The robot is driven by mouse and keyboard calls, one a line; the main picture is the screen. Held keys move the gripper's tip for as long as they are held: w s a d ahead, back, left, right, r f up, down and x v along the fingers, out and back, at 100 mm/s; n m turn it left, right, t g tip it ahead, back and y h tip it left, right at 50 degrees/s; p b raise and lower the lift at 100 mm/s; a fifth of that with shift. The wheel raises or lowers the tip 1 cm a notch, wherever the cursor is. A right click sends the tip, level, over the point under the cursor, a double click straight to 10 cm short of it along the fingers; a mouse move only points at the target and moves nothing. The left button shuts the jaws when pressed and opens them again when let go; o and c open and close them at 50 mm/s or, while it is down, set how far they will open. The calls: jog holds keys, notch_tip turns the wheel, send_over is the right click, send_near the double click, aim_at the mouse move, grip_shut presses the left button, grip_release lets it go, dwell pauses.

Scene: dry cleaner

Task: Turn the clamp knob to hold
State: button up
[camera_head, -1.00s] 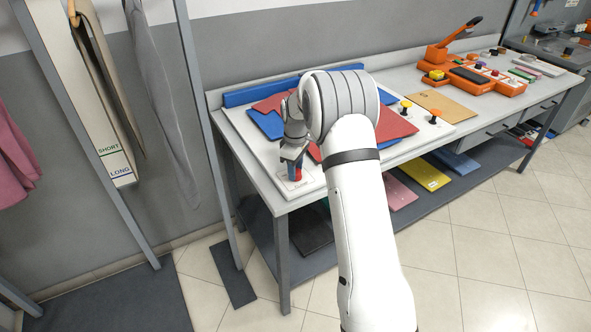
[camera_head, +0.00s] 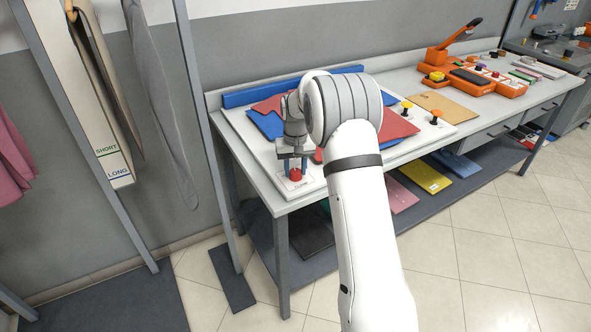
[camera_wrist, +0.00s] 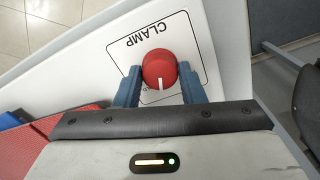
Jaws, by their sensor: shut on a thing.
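The clamp knob (camera_wrist: 158,70) is a round red knob with a white pointer line, set in a white panel labelled CLAMP (camera_wrist: 205,40). In the wrist view its pointer line faces down, toward my gripper's palm. My gripper (camera_wrist: 158,82) has its two blue fingers on either side of the knob and is shut on it. In the head view the knob (camera_head: 296,174) shows red below my gripper (camera_head: 293,168), at the near left corner of the white board. Part of the label below the knob is hidden.
Red and blue pieces (camera_head: 395,124) lie on the white board behind my arm. An orange press (camera_head: 470,75) stands farther along the table. A hanging grey garment (camera_head: 160,105) is at the left.

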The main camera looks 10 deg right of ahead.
aim_at(295, 171)
jog(key=m, duration=0.5)
jog(key=shift+r, duration=0.1)
dwell(0.7)
jog(key=o, duration=1)
jog(key=shift+r+b, duration=0.5)
jog(key=shift+r, duration=3.35)
